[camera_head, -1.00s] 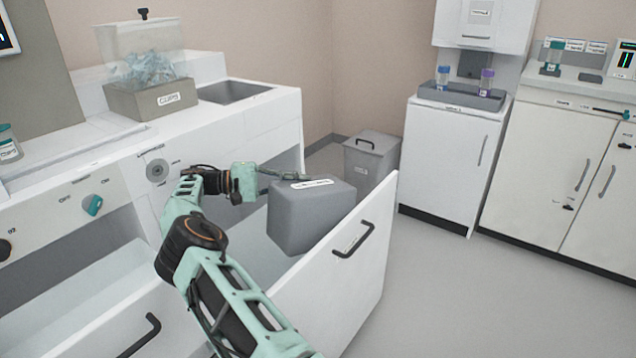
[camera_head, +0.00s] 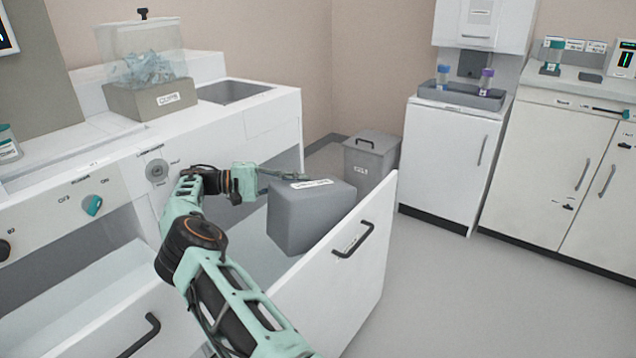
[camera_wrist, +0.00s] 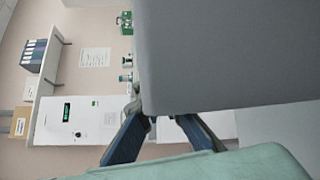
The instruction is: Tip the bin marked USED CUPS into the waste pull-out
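The grey bin (camera_head: 308,215) is tilted over the open waste pull-out (camera_head: 345,262), its labelled face turned upward. The label is too small to read surely. The bin's mouth and anything inside are hidden from the head view. My gripper (camera_head: 268,178) is at the bin's left upper edge. In the wrist view the bin (camera_wrist: 225,50) fills the upper right, and the fingers of my gripper (camera_wrist: 158,122) meet at its lower edge, seemingly closed on it. The exact grip is partly hidden.
A lidded grey bin (camera_head: 370,158) stands on the floor behind the pull-out. A box marked CUPS (camera_head: 150,100) sits on the counter beside a sink (camera_head: 234,91). Another drawer (camera_head: 150,325) is open at lower left. The floor at right is clear.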

